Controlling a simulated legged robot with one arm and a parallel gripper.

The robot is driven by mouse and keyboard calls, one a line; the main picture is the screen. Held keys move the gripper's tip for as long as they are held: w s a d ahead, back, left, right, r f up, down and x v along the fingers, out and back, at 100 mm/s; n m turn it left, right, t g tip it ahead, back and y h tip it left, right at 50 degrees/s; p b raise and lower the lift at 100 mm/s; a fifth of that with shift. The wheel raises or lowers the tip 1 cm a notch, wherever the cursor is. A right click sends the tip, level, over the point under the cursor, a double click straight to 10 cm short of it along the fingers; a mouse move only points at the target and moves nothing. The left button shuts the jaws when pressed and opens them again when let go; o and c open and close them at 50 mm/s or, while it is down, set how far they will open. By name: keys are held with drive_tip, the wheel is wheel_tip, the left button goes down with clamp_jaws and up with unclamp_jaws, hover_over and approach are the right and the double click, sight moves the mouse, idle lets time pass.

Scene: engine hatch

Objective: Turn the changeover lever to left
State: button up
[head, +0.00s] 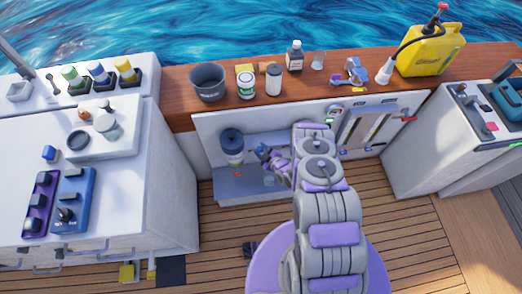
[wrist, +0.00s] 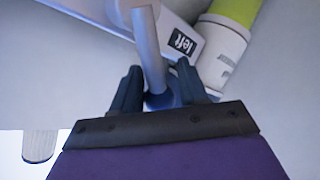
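The changeover lever (wrist: 150,50) shows in the wrist view as a grey rod with a dark blue end. It runs down from the top edge to between the two fingers of my gripper (wrist: 158,80). The fingers stand on either side of it; I cannot tell whether they press on it. A white part with a "left" label (wrist: 183,43) is just behind, right of the rod. In the head view my gripper (head: 264,153) reaches into the open hatch, beside a dark-topped filter unit (head: 232,142). I cannot make out the lever there.
A green and white cylinder (wrist: 225,45) stands close right of my gripper. In the head view, the hatch's grey lower ledge (head: 235,186) lies below, and the wooden shelf (head: 220,112) above carries bottles, a pot and a yellow fuel can (head: 430,52). The deck in front is mostly clear.

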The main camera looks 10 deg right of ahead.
drive_tip(key=shift+d, duration=0.2)
drive_tip(key=shift+s, duration=0.15)
drive_tip(key=shift+s+d+r, duration=0.1)
drive_tip(key=shift+s+d, duration=0.1)
drive_tip(key=shift+s, duration=0.05)
drive_tip(key=p+v, duration=0.4)
drive_tip(key=v, duration=1.2)
drive_tip(key=shift+s, duration=0.2)
drive_tip(key=shift+d, duration=0.1)
